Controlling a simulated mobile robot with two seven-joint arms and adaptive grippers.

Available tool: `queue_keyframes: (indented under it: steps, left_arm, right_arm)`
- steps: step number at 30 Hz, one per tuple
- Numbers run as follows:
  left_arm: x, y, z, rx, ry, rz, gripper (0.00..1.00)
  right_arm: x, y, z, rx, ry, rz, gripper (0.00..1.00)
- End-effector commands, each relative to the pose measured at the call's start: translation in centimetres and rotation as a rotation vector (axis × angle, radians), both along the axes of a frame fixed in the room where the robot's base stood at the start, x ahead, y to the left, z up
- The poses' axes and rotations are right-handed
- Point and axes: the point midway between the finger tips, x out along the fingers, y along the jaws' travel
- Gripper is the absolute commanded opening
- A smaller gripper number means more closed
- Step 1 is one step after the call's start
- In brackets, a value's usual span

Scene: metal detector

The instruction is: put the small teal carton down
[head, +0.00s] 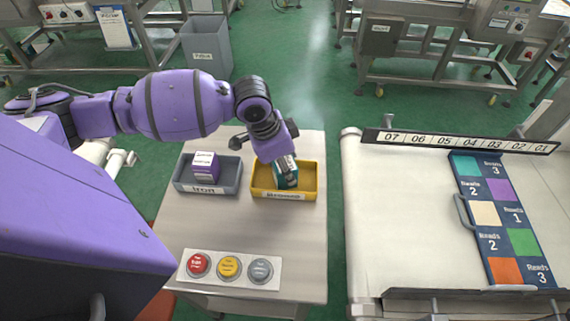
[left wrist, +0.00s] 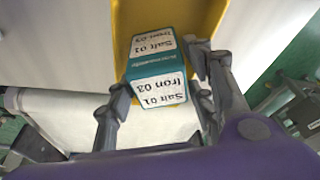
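The small teal carton (head: 287,178) stands in the yellow tray (head: 262,189) on the metal table, partly hidden by my left gripper (head: 284,160). In the left wrist view the carton (left wrist: 157,66) shows its teal edges and white labels reading "Salt 01 Iron 03", with the yellow tray (left wrist: 208,18) around its far side. My left gripper's fingers (left wrist: 160,92) lie along both sides of the carton and appear to touch it. Whether the carton's base rests on the tray floor is hidden. My right gripper is not in view.
Red (head: 199,264), yellow (head: 229,267) and grey (head: 260,270) buttons sit at the table's front. A white conveyor (head: 400,220) with a coloured chart (head: 497,215) stands right.

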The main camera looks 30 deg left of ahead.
Motion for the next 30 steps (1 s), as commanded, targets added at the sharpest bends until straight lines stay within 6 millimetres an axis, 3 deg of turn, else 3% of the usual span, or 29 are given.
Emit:
queue_keyframes:
  steps: [14,30]
  left_arm:
    - [-0.1,0.1,0.8,0.001,0.000,0.001,0.60]
    - [-2.1,2.0,10.7,0.001,-0.001,0.002,0.60]
  right_arm:
    - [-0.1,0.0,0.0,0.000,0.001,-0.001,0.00]
    - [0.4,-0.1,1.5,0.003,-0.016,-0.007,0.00]
